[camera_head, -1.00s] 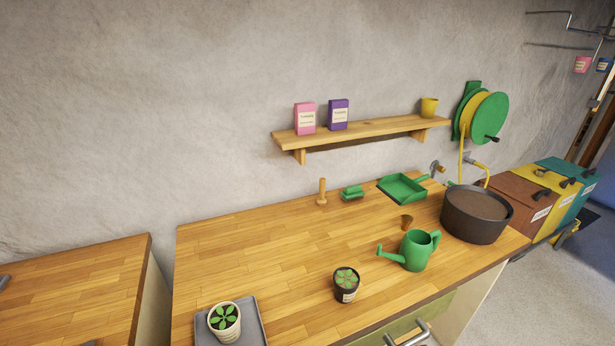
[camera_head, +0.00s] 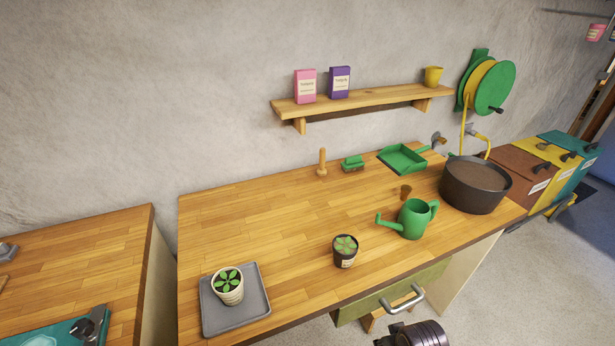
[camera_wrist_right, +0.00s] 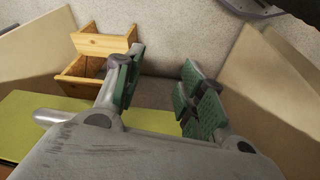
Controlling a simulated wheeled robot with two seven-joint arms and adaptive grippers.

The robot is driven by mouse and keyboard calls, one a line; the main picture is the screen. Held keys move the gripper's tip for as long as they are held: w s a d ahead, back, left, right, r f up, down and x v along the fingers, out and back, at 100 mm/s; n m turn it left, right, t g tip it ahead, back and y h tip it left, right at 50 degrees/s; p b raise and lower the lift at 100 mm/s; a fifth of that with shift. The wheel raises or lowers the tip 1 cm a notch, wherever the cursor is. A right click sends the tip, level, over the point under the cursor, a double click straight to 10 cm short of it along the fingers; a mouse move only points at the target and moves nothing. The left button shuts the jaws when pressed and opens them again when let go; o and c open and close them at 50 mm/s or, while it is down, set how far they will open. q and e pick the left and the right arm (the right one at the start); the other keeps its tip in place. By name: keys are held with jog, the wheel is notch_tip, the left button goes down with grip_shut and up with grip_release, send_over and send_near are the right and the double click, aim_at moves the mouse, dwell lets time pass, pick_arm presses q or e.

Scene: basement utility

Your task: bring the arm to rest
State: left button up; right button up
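My right gripper (camera_wrist_right: 160,92) shows in the right wrist view. Its two green-padded fingers are spread apart with nothing between them. It is low at the front of the bench, with a yellow-green panel (camera_wrist_right: 38,128) to its left and a wooden crate (camera_wrist_right: 92,70) beyond. In the head view, a dark cylindrical part, apparently of my right arm, shows at the bottom edge below the drawer handle (camera_head: 402,298); the fingers are hidden there. My left gripper is in neither current view.
The wooden bench (camera_head: 290,230) holds a grey tray (camera_head: 252,306) with a potted plant (camera_head: 228,289), a dark-potted plant (camera_head: 345,252), a green watering can (camera_head: 412,220) and a large dark pot (camera_head: 475,186). A second bench (camera_head: 85,262) stands left, with a gap between. Floor shows at front right.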

jog(key=s+f+g, duration=0.1)
jog(key=s+f, duration=0.2)
jog(key=f, duration=1.1)
jog(key=s+f, duration=0.3)
jog(key=f, duration=1)
pick_arm(q)
jog(key=shift+d, duration=0.3)
pick_arm(e)
jog(key=s+d+f, duration=0.2)
jog(key=s+f, duration=0.6)
jog(key=s, duration=0.2)
jog(key=s+d+f+g, duration=0.1)
jog(key=s+d+f, duration=0.2)
jog(key=s+f, duration=0.6)
jog(key=shift+s+d+f, duration=0.15)
jog(key=shift+s, duration=0.45)
